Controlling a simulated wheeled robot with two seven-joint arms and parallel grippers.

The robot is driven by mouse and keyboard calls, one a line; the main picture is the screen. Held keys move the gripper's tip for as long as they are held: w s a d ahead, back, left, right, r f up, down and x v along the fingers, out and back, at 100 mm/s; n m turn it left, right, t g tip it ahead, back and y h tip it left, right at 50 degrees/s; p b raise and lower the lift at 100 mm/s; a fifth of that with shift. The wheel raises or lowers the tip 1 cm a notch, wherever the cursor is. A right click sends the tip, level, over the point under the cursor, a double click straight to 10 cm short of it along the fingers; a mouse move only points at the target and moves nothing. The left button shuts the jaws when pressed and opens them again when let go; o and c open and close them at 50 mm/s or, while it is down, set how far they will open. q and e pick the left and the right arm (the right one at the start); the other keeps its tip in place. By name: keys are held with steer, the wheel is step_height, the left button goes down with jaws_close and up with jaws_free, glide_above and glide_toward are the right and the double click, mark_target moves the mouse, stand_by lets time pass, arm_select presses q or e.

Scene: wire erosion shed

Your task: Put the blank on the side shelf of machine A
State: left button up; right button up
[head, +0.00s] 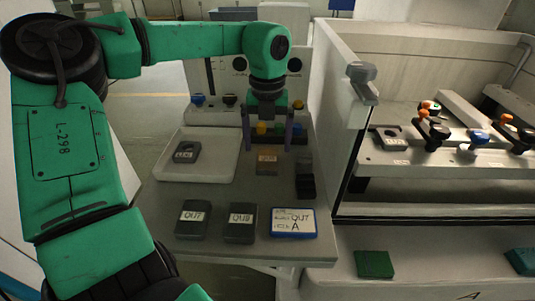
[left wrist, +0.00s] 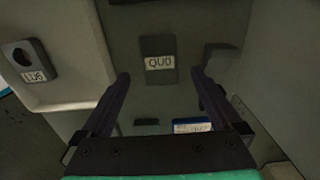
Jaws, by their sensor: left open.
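My left gripper (head: 268,147) points down over the grey table, open and empty. A small block with a pale label (head: 267,166) lies below and between its fingers. In the left wrist view this block (left wrist: 158,47) is dark grey, ahead of the open fingertips (left wrist: 161,75); its label seems to read QU0. Dark blocks labelled QU7 (head: 193,222) and QU8 (head: 240,226) lie at the table's front. A blue-edged card (head: 293,222) beside them shows QU7 and A. I cannot tell which block is the blank or which surface is machine A's side shelf. My right gripper is out of view.
A white tray (head: 168,168) holds a dark block with a hole (head: 187,152). A black object (head: 305,186) stands right of the labelled block. The machine wall (head: 334,110) edges the table. A ledge at right bears a green pad (head: 375,264).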

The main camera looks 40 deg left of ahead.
mark_target(267, 160)
arm_select(q)
step_height(267, 160, up, 8)
steer(key=shift+f, duration=0.2)
